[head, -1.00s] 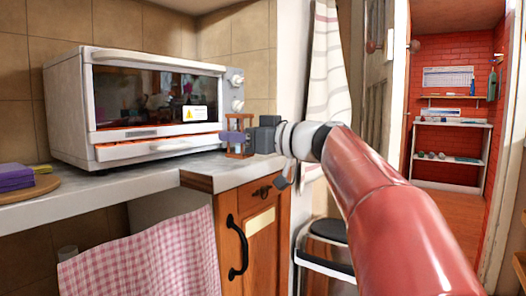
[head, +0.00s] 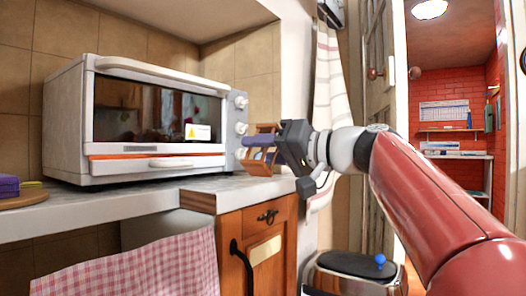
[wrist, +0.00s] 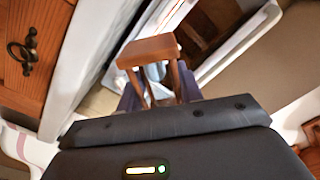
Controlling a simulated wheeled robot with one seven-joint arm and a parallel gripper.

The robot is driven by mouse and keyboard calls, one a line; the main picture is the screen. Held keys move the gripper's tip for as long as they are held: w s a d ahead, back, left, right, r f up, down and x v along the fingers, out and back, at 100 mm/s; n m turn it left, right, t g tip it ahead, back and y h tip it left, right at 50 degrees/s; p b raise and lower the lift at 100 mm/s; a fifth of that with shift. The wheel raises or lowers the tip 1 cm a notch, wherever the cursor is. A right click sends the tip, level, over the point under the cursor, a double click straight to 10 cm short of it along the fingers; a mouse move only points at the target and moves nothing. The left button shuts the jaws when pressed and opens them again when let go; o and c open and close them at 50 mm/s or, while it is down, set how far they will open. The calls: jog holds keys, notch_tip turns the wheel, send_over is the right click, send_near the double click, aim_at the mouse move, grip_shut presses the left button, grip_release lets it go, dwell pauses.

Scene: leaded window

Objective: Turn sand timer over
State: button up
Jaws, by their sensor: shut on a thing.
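The sand timer (head: 260,168) has wooden end plates and posts. It is tilted and held above the right end of the counter, just right of the toaster oven. My gripper (head: 256,146) is shut on its middle, with purple fingers around it. In the wrist view, one wooden end plate of the timer (wrist: 148,50) faces the camera, with posts running down between the fingers (wrist: 155,98). The glass is mostly hidden by the fingers.
The white toaster oven (head: 155,120) stands close to the left of the timer on the counter (head: 130,202). A wooden cabinet (head: 270,255) is below. A purple stack (head: 8,187) lies far left. A black-topped bin (head: 355,264) with a blue knob stands lower right.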

jog(key=m, duration=1.2)
jog(key=shift+r+m+p, duration=0.35)
jog(key=shift+m+p, duration=0.6)
jog(key=shift+m, duration=0.25)
jog(key=m+p, duration=0.3)
jog(key=m, duration=0.2)
jog(key=shift+p, duration=0.3)
jog(key=m+p, duration=0.3)
jog(key=m, duration=0.2)
jog(key=m+p, duration=0.3)
jog(key=m, duration=0.1)
jog(key=shift+p, duration=0.4)
jog(key=x, duration=0.3)
jog(key=f+p+x, duration=0.1)
jog(key=x, duration=0.6)
jog(key=shift+w+f+p, duration=0.3)
jog(key=shift+f+p, duration=0.05)
jog(key=shift+p, duration=0.05)
jog(key=shift+d+f+b, duration=0.1)
jog(key=shift+f+b, duration=0.45)
jog(key=shift+f, duration=0.35)
